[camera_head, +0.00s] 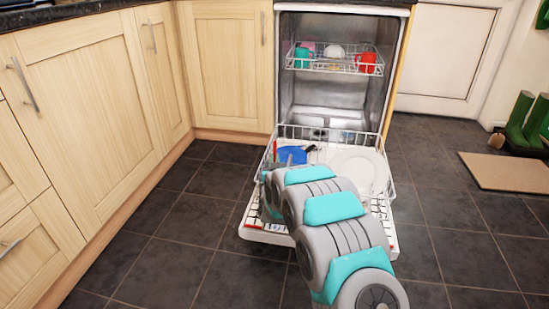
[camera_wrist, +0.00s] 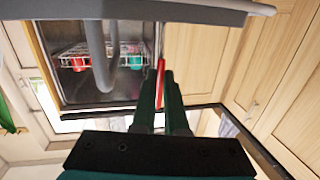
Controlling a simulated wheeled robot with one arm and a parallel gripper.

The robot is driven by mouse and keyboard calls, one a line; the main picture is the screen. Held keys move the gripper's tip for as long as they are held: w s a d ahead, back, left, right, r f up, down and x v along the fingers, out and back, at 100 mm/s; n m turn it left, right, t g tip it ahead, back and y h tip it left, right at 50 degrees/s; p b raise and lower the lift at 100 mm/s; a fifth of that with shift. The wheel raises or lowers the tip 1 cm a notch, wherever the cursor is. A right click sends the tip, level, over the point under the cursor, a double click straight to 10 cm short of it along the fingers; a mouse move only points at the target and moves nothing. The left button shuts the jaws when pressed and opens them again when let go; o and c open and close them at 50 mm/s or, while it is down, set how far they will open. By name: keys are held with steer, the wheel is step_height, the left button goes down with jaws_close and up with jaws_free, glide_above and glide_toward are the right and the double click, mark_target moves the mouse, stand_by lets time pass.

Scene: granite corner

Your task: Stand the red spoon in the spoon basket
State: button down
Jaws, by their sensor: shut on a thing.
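The red spoon (camera_wrist: 160,82) shows in the wrist view as a narrow red strip at the tips of my gripper (camera_wrist: 163,78). The dark fingers are shut on it. In the head view a thin upright red piece (camera_head: 275,150), which looks like the spoon, stands out at the left side of the lower rack. My arm covers the gripper and the front left of the rack there. I cannot make out the spoon basket for certain; it may be hidden behind my arm.
The open dishwasher's lower rack (camera_head: 330,131) is pulled out over its lowered door (camera_head: 262,236). It holds a blue dish (camera_head: 291,156) and a white plate (camera_head: 357,168). The upper rack (camera_head: 335,68) holds a teal cup (camera_head: 301,57) and a red cup (camera_head: 367,62). Cabinets line the left.

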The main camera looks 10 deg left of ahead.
steer(key=c, duration=0.9)
jaws_free()
steer(key=shift+o, duration=0.2)
steer(key=shift+s, duration=0.15)
steer(key=s+d, duration=0.1)
steer(key=s, duration=0.6)
steer(key=shift+s+p, duration=0.2)
steer(key=shift+p, duration=0.2)
steer(key=shift+d+r, duration=0.1)
steer(key=shift+d, duration=0.05)
